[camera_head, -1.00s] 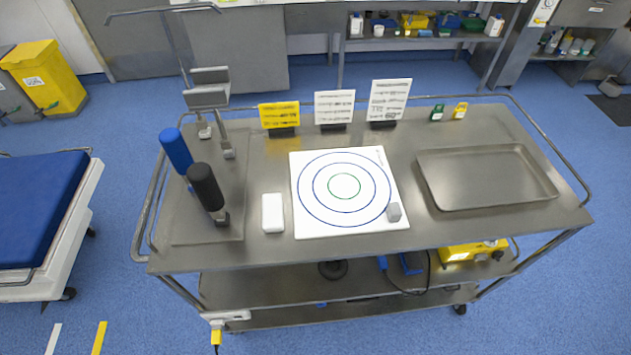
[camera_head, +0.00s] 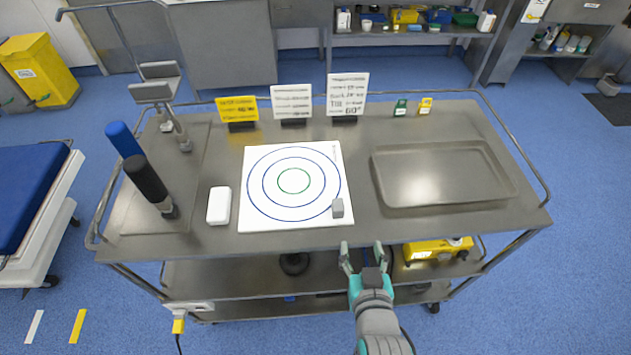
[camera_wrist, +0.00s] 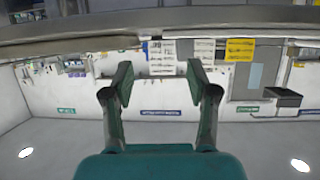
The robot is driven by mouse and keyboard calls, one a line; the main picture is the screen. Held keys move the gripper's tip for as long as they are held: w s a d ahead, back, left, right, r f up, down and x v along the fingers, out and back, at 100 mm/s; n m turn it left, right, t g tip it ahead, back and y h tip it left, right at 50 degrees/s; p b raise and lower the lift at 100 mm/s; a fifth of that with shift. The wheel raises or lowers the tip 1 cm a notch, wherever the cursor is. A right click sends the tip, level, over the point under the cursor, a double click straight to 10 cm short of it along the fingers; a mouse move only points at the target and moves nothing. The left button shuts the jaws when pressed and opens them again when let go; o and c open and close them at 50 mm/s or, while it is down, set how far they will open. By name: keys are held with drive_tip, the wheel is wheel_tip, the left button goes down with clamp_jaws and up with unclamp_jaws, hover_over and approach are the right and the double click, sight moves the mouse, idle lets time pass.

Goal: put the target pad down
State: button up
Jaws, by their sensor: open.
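The target pad (camera_head: 318,213) is a white square with two blue rings and a green inner ring. It lies flat on the steel table (camera_head: 350,215), left of the tray. A small grey block (camera_head: 337,208) sits on the pad near its front right corner, by the outer ring. My gripper (camera_head: 362,247) is open and empty, in front of the table's front edge and apart from the pad. In the wrist view my gripper's two fingers (camera_wrist: 160,85) are spread with nothing between them; the pad cannot be made out there.
A white block (camera_head: 219,206) lies left of the pad. Black (camera_head: 148,181) and blue (camera_head: 124,139) handles stand at the left. An empty steel tray (camera_head: 445,178) is at the right. Sign cards (camera_head: 291,102) and small green (camera_head: 400,108) and yellow (camera_head: 425,106) items line the back.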

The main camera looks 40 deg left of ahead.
approach(337, 203)
drive_tip(key=w+f, duration=0.1)
drive_tip(key=f, duration=0.1)
drive_tip(key=w+a, duration=0.1)
drive_tip(key=w+a+f, duration=0.1)
drive_tip(key=shift+w+a+f+n+g+y, duration=0.1)
drive_tip(key=shift+w+a+n+g+y, duration=0.2)
drive_tip(key=shift+w+n+g, duration=0.1)
drive_tip(key=shift+x, duration=2.95)
drive_tip(key=shift+a, duration=0.1)
clamp_jaws()
